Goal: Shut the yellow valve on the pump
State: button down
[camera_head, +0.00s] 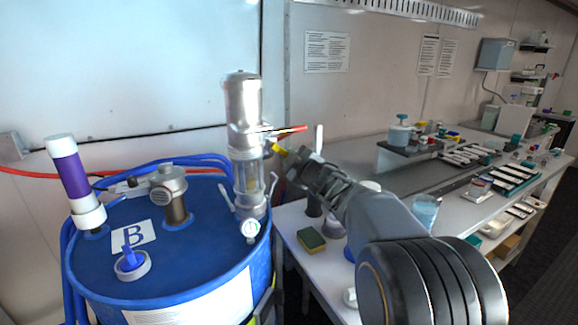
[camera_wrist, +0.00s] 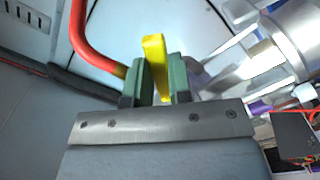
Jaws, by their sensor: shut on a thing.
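The pump (camera_head: 242,105) is a metal cylinder standing upright on the blue drum. Its yellow valve handle (camera_head: 277,149) sticks out on the pump's right side at the tip of my gripper (camera_head: 291,154). In the wrist view the yellow valve handle (camera_wrist: 154,55) stands between the two green fingers of my gripper (camera_wrist: 160,82), which is shut on it. The valve body is not clearly visible.
A red hose (camera_wrist: 80,35) curves close to the left finger. The blue drum (camera_head: 190,255) also bears a purple-and-white tube (camera_head: 69,175) and a metal fitting (camera_head: 172,193). A workbench (camera_head: 300,260) with a sponge (camera_head: 311,239) and several lab items lies to the right.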

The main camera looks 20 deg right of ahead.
jog(key=shift+d+r+n+b, duration=0.2)
jog(key=shift+r+n, duration=0.35)
jog(key=shift+n, duration=0.75)
jog(key=shift+d+r+n+b, duration=0.15)
jog(key=shift+r+n, duration=0.35)
jog(key=shift+n, duration=0.8)
jog(key=shift+d+r+n+b, duration=0.2)
jog(key=shift+r+n, duration=0.35)
jog(key=shift+n, duration=0.75)
jog(key=c, duration=1)
grip_release()
jog(key=shift+r, duration=0.1)
jog(key=s, duration=0.4)
jog(key=s+d, duration=0.1)
jog(key=s, duration=0.4)
jog(key=s+d, duration=0.1)
jog(key=s, duration=0.3)
jog(key=shift+s+d, duration=0.1)
jog(key=shift+s, duration=0.2)
